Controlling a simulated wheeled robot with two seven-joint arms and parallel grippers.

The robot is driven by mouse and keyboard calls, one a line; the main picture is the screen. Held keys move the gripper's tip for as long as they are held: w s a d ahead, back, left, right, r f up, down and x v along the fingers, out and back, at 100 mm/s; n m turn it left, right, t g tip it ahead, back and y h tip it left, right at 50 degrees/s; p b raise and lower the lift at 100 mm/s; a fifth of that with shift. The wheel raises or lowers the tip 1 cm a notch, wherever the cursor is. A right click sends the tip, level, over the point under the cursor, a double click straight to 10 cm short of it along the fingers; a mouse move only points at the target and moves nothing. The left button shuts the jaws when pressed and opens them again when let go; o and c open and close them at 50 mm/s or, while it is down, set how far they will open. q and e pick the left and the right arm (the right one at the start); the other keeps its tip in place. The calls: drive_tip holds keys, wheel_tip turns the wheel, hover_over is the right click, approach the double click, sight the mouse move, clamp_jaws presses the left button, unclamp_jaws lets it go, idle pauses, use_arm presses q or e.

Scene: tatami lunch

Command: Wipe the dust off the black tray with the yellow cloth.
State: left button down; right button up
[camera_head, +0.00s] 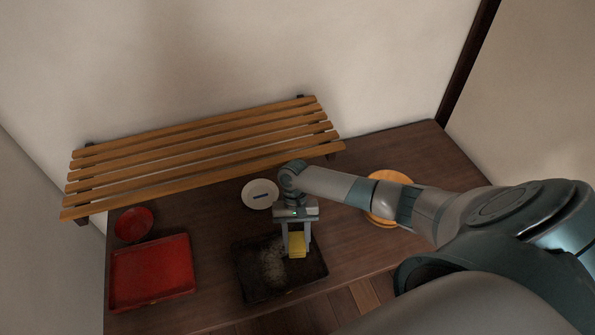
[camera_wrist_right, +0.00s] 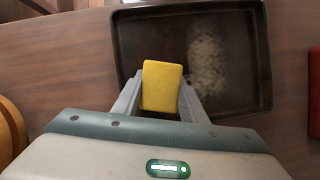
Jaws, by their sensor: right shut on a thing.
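The black tray (camera_head: 246,283) lies on the dark wooden table below the slatted shelf. It also shows in the right wrist view (camera_wrist_right: 135,42). A pale patch of dust (camera_head: 272,268) runs along its middle, and in the right wrist view the dust (camera_wrist_right: 207,58) is just right of the cloth. My right gripper (camera_head: 296,250) is shut on the yellow cloth (camera_head: 297,243), a folded block that also shows between the fingers in the right wrist view (camera_wrist_right: 161,85). The cloth is over the tray's right part; I cannot tell whether it touches the surface. My left gripper is not in view.
A red tray (camera_head: 152,272) and a red bowl (camera_head: 133,224) are at the left. A white dish (camera_head: 260,194) stands behind the black tray. An orange round plate (camera_head: 388,178) is partly behind my right arm. The slatted wooden shelf (camera_head: 200,155) overhangs the table's back.

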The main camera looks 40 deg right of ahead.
sight(263, 262)
drive_tip(key=shift+w+r, duration=0.4)
drive_tip(key=shift+w, duration=0.1)
drive_tip(key=shift+a+p, duration=0.3)
drive_tip(key=shift+a, duration=0.4)
drive_tip(key=shift+w+a+f, duration=0.1)
drive_tip(key=shift+w+a, duration=0.05)
drive_tip(key=shift+a, duration=0.35)
drive_tip(key=shift+w+a+f, duration=0.1)
drive_tip(key=shift+w+a, duration=0.05)
drive_tip(key=shift+a, duration=0.35)
drive_tip(key=shift+a, duration=0.15)
drive_tip(key=shift+w+a+f, duration=0.1)
drive_tip(key=shift+w+a, duration=0.15)
drive_tip(key=shift+a, duration=0.55)
drive_tip(key=shift+w+a, duration=0.2)
drive_tip(key=shift+a, duration=0.6)
drive_tip(key=shift+a, duration=0.15)
drive_tip(key=shift+w+a, duration=0.3)
drive_tip(key=shift+a, duration=0.5)
drive_tip(key=shift+w+a, duration=0.25)
drive_tip(key=shift+a, duration=0.5)
